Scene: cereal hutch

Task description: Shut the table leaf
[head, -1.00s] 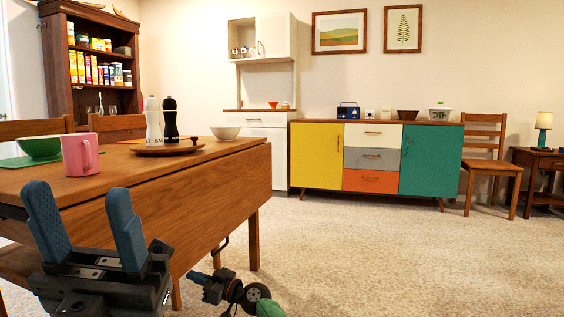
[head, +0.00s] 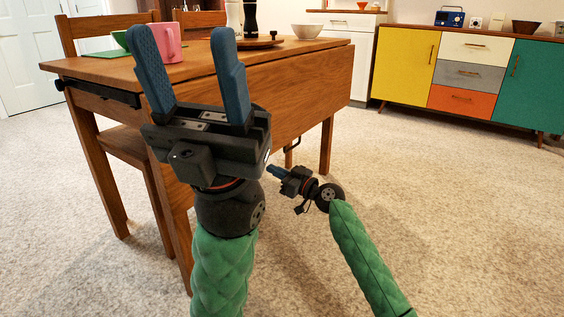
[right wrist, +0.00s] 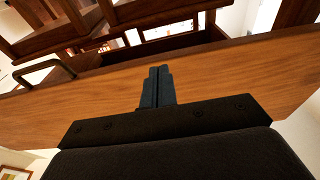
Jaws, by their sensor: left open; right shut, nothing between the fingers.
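The wooden table leaf (head: 300,88) hangs down along the near long side of the table (head: 90,66). A dark loop handle (head: 292,146) shows at its lower edge, and a handle also shows in the right wrist view (right wrist: 45,72). My left gripper (head: 186,36) is open and upright with nothing between its fingers, and it hides part of the leaf and table. My right gripper (head: 273,171) is shut and empty, low near the leaf's bottom edge. In the right wrist view its fingers (right wrist: 157,85) lie in front of the leaf's wood (right wrist: 215,75); contact cannot be told.
On the tabletop stand a pink mug (head: 167,42), a green bowl (head: 121,40), a round wooden tray (head: 262,44) with two mills, and a white bowl (head: 306,31). Chairs (head: 110,32) stand around the table. The carpet (head: 440,200) to the right is open, up to the colourful sideboard.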

